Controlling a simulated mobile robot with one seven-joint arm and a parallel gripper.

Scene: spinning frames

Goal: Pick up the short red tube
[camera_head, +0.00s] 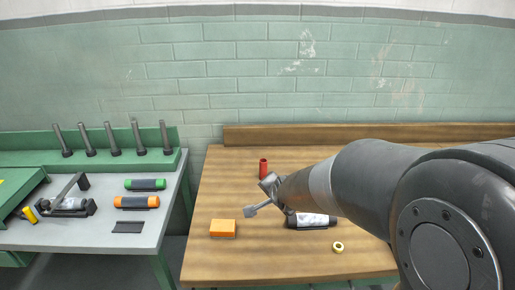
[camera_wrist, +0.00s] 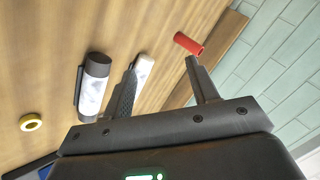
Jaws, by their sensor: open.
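The short red tube (camera_head: 263,168) stands upright near the back of the wooden table in the head view. In the wrist view the red tube (camera_wrist: 188,44) shows beyond the tip of the right finger, apart from it. My gripper (camera_wrist: 162,62) is open, with nothing held between its fingers. In the head view my gripper (camera_head: 262,198) is just in front of the tube, above the table, partly hidden behind my arm.
On the wooden table (camera_head: 205,262) are an orange block (camera_head: 222,228), a dark cylinder with a white label (camera_head: 312,220) and a yellow ring (camera_head: 338,247). A wooden backboard (camera_head: 300,135) runs along the wall. A grey bench (camera_head: 100,238) with tools stands left, across a gap.

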